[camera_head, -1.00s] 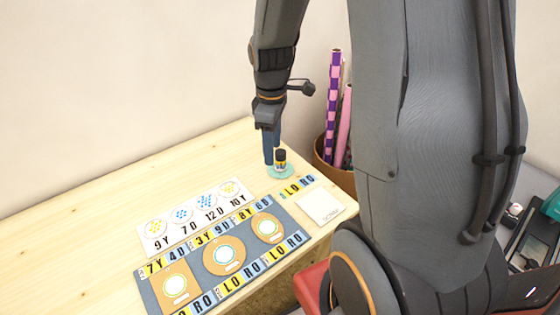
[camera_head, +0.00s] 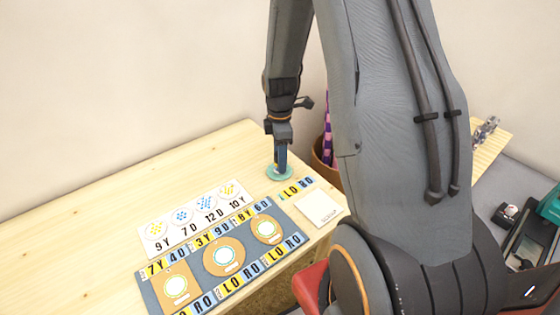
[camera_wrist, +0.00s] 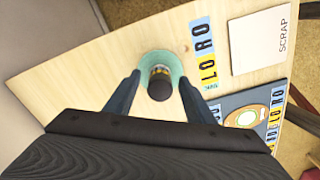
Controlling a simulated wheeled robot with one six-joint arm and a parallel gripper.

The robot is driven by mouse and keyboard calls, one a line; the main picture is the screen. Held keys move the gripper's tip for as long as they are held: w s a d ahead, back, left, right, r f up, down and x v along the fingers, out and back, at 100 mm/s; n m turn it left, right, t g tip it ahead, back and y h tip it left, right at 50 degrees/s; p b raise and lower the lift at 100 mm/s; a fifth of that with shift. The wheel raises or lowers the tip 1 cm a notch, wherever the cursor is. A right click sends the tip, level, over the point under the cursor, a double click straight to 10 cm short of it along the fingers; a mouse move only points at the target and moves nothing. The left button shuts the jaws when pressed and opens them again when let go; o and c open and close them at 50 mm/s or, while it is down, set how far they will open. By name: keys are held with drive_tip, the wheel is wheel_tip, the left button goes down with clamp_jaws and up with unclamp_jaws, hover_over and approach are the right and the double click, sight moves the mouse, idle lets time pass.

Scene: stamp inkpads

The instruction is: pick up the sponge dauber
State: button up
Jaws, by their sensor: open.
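My gripper (camera_wrist: 158,76) is open, with one blue-grey finger on each side of the dauber and a visible gap to each. In the head view my gripper (camera_head: 281,172) points down over the teal coaster (camera_head: 270,171) and hides the dauber.
A blue-grey mat (camera_head: 190,262) with round pads and letter strips lies at the front. A white card with dotted circles (camera_head: 167,243) lies behind it. A white SCRAP square (camera_head: 319,208) is at right. A basket (camera_head: 318,157) with rolls stands past the table edge. The table's left is clear.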

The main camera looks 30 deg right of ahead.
drive_tip(key=shift+f, duration=0.9)
drive_tip(key=c, duration=1.1)
drive_tip(key=shift+c, duration=0.2)
drive_tip(key=shift+r, duration=0.1)
drive_tip(key=shift+r+b, duration=0.75)
drive_tip(key=shift+r, duration=4.2)
